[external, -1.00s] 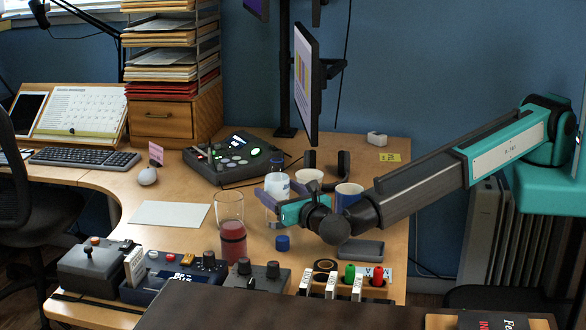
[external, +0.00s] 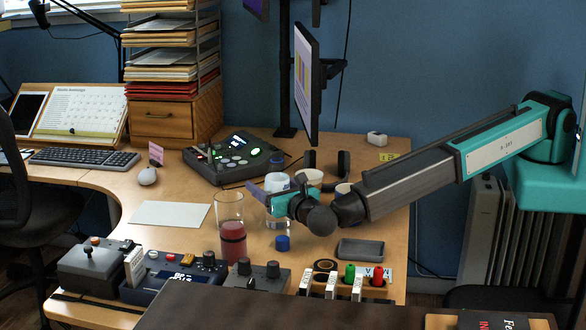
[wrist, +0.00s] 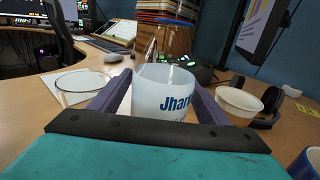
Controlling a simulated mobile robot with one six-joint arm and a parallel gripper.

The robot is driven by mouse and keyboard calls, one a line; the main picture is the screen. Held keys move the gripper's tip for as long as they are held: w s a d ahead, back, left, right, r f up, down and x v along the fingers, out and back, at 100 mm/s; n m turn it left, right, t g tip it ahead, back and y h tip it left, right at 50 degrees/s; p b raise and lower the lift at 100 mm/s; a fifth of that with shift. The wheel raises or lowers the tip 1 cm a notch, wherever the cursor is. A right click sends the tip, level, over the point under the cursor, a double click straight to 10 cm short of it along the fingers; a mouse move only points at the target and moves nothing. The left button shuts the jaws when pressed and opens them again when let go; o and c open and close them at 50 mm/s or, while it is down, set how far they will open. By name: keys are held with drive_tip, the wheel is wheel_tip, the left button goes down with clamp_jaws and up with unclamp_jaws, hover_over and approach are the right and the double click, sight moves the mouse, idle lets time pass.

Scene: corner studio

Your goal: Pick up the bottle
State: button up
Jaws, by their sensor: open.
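The bottle (external: 277,182) is clear with a white label and stands upright on the desk. In the wrist view the bottle (wrist: 166,92) shows its white band with blue letters between the two purple fingers. My gripper (external: 268,195) is open and reaches in from the right at the bottle's height. In the wrist view my gripper (wrist: 160,85) has one finger on each side of the bottle. I cannot tell whether either finger touches it. The bottle's lower part is hidden behind my gripper in the wrist view.
A drinking glass (external: 229,205) and a red container (external: 233,243) stand left of the bottle. A blue cap (external: 283,243) lies in front. A white bowl (wrist: 239,103) and a blue mug (wrist: 306,164) are on the right. A grey tray (external: 360,250) lies at the right front.

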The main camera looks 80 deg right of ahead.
drive_tip(key=c, duration=1.4)
drive_tip(key=shift+o, duration=0.2)
drive_tip(key=shift+r, duration=0.35)
wheel_tip(320, 180, up, 9)
drive_tip(key=b, duration=0.1)
drive_tip(key=shift+r, duration=0.15)
idle(0.9)
